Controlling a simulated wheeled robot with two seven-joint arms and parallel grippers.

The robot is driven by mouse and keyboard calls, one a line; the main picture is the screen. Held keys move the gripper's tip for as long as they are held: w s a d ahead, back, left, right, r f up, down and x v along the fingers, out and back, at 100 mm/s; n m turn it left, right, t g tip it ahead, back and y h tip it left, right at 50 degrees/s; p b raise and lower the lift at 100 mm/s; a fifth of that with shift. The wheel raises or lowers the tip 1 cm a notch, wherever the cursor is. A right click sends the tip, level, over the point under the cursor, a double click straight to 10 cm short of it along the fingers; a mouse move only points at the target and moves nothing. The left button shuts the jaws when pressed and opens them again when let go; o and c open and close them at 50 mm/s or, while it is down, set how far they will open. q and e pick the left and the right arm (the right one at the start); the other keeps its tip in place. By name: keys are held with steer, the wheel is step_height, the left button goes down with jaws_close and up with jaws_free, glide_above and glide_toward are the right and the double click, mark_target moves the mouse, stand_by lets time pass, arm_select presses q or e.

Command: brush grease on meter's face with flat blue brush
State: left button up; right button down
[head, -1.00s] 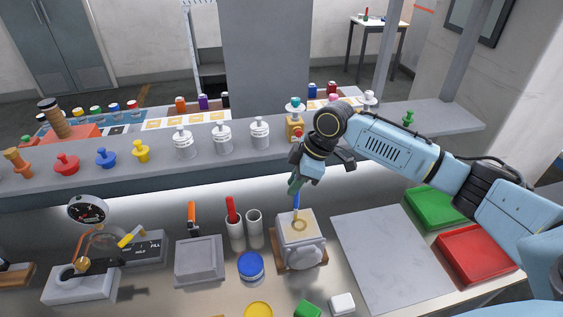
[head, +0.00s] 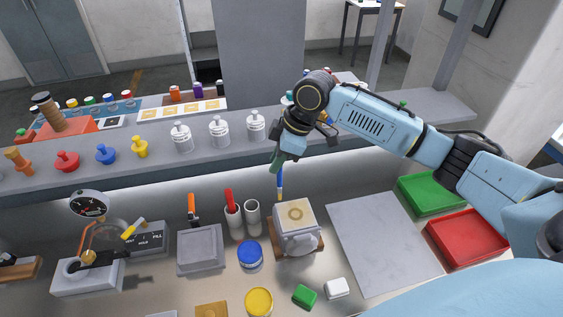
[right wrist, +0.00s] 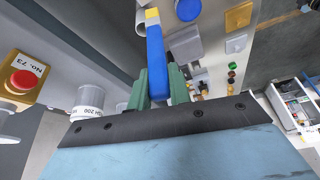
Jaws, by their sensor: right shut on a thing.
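My right gripper (head: 284,160) is shut on the blue brush (head: 280,183), which hangs bristles down. In the right wrist view the green fingers (right wrist: 158,82) grip its blue handle (right wrist: 155,52), with a yellow band at the far end. The pale grey meter (head: 300,243) sits on a brown wooden base, and its flat top face (head: 296,212) carries a tan patch with a ring mark. The brush tip is beside the face's back left edge, apparently above and clear of it; the exact gap is hard to tell. My left gripper is not visible.
Blue (head: 250,254) and yellow (head: 259,301) tubs stand in front left of the meter, near white cups, one holding a red-handled tool (head: 229,198). A bare grey plate (head: 383,245) lies right, beside green and red trays.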

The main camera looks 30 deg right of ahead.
steer(key=shift+r, duration=1)
